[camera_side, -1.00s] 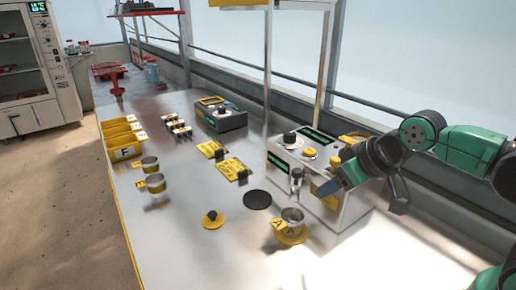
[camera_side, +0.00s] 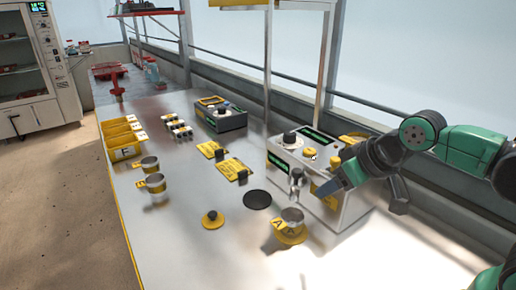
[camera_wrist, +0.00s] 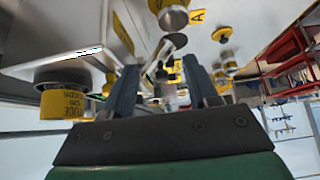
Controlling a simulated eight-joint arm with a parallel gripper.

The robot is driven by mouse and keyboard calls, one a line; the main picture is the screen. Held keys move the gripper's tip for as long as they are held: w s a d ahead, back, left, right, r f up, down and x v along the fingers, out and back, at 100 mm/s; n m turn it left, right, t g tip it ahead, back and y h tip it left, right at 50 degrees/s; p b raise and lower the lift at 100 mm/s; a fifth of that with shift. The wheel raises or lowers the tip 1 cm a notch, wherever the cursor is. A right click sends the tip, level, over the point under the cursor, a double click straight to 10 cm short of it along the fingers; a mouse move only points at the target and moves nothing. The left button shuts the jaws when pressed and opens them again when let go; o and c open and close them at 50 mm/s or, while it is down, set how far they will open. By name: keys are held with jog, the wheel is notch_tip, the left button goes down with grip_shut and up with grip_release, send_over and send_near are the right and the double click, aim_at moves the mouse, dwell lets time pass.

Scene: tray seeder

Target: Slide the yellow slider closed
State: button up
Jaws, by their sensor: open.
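Two yellow plates with upright black tabs lie flat on the bench in the side view, one farther back (camera_side: 209,148) and one nearer (camera_side: 231,169). I cannot tell for sure which yellow part is the slider, or how far it is open. My gripper (camera_side: 340,179) is at the right, beside the front of the grey machine (camera_side: 347,212), well to the right of the plates. In the wrist view my gripper (camera_wrist: 162,88) is open, with nothing held between its two fingers.
A metal cup on a yellow base (camera_side: 290,236) stands near the machine. A black disc (camera_side: 257,199) and a yellow disc with a black knob (camera_side: 212,221) lie on the bench. Yellow bins (camera_side: 123,152) line the left edge.

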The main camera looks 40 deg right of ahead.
jog(key=shift+o, duration=0.2)
jog(key=shift+o, duration=0.3)
notch_tip(320, 180, up, 6)
jog(key=m+g, duration=0.7)
jog(key=m, duration=0.7)
send_over(336, 159)
jog(key=shift+s+a+f, duration=0.1)
jog(key=shift+a+f, duration=0.1)
jog(key=shift+a, duration=0.15)
jog(key=shift+d, duration=0.25)
jog(key=shift+w+d+m, duration=0.15)
jog(key=shift+w+m, duration=0.05)
jog(key=shift+m, duration=0.3)
jog(key=shift+f, duration=2.7)
grip_shut()
